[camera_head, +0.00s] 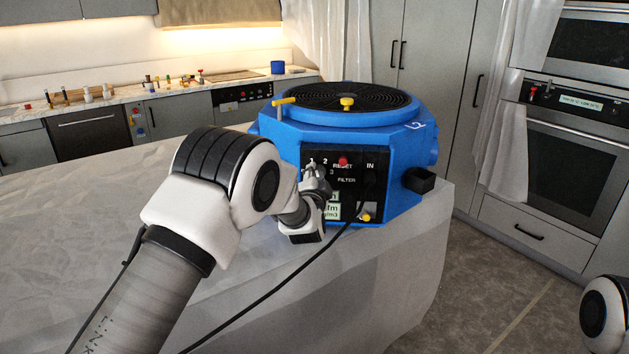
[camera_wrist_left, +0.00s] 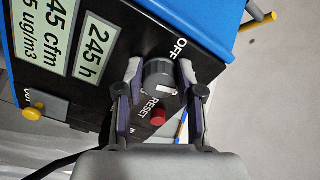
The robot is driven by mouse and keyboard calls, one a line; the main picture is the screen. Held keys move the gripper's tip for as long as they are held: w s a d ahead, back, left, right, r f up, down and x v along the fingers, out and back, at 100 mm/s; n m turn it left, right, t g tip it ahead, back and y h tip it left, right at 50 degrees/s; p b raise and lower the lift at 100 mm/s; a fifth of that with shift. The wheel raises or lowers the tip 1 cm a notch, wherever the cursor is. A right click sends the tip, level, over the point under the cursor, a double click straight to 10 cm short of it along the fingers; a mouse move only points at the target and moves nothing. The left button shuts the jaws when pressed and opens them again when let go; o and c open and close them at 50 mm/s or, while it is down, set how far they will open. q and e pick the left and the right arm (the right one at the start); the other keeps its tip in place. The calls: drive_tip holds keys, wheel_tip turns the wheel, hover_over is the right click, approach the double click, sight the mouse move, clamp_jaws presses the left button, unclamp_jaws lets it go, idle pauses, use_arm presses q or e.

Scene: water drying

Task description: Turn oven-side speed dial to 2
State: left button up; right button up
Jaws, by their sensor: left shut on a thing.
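A blue machine (camera_head: 300,136) with a round black grille on top stands on a sheet-covered counter. Its black front panel (camera_head: 370,190) carries the labels 1, 2, 3, RESET, IN and FILTER. In the left wrist view a dark ridged dial (camera_wrist_left: 157,76) sits beside the OFF label, with a white mark on its face. My left gripper (camera_wrist_left: 160,88) has one finger on each side of the dial and is shut on it. In the head view the left gripper (camera_head: 316,180) hides the dial. My right gripper is out of view.
A red button (camera_head: 343,160), also in the left wrist view (camera_wrist_left: 158,116), is close to the dial. A black cable (camera_head: 300,270) runs from the panel past my left arm. A yellow-handled part (camera_head: 285,101) stands on the machine's left edge. Ovens (camera_head: 570,160) are at right.

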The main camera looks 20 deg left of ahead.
use_arm(q)
drive_tip(key=m, duration=0.8)
drive_tip(key=shift+s+d+m, duration=0.1)
drive_tip(key=shift+d+m, duration=0.1)
drive_tip(key=shift+m, duration=0.2)
drive_tip(key=shift+f, duration=0.1)
drive_tip(key=o, duration=1)
drive_tip(key=shift+o, duration=0.8)
drive_tip(key=shift+d, duration=0.15)
drive_tip(key=shift+d+r, duration=0.1)
drive_tip(key=shift+r, duration=0.15)
drive_tip(key=shift+s, duration=0.1)
